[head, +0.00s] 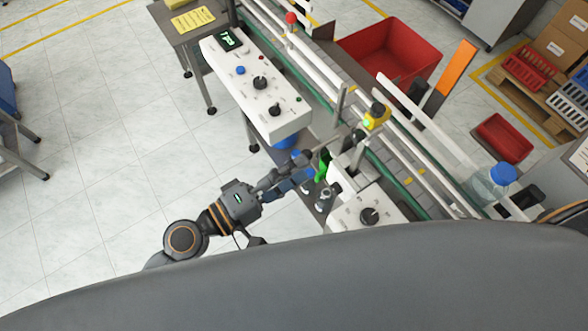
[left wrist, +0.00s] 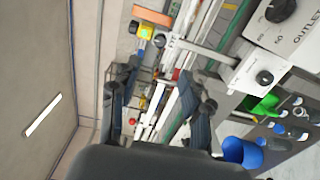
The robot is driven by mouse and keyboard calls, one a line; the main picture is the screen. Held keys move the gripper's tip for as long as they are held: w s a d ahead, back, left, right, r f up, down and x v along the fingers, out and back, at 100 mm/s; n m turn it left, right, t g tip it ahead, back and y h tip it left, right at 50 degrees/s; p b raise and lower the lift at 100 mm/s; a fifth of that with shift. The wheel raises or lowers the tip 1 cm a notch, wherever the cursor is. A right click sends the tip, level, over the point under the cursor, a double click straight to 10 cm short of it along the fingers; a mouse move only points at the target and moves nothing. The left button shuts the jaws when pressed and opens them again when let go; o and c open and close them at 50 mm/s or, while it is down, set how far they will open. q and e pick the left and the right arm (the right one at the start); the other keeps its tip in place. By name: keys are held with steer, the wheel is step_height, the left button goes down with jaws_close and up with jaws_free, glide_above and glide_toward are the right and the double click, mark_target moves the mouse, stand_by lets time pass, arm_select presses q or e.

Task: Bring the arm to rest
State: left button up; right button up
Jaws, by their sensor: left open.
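My left arm comes in from the left in the head view, its forearm low over the floor. My left gripper (head: 303,167) points right, beside the small side shelf of the feeder line. In the left wrist view the two fingers of my left gripper (left wrist: 157,82) stand well apart, with nothing between them. A green object (head: 321,166) is close by the fingertips in the head view; I cannot tell if they touch. It also shows right of the fingers in the left wrist view (left wrist: 262,106). My right gripper is not in view.
A white control panel (head: 258,85) and the conveyor (head: 320,75) border the gripper's far side. A blue bin (left wrist: 243,152) is close to the right finger. A red bin (head: 392,48) stands beyond the conveyor. A blue-capped bottle (head: 490,184) stands right. Tiled floor (head: 100,130) is free at left.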

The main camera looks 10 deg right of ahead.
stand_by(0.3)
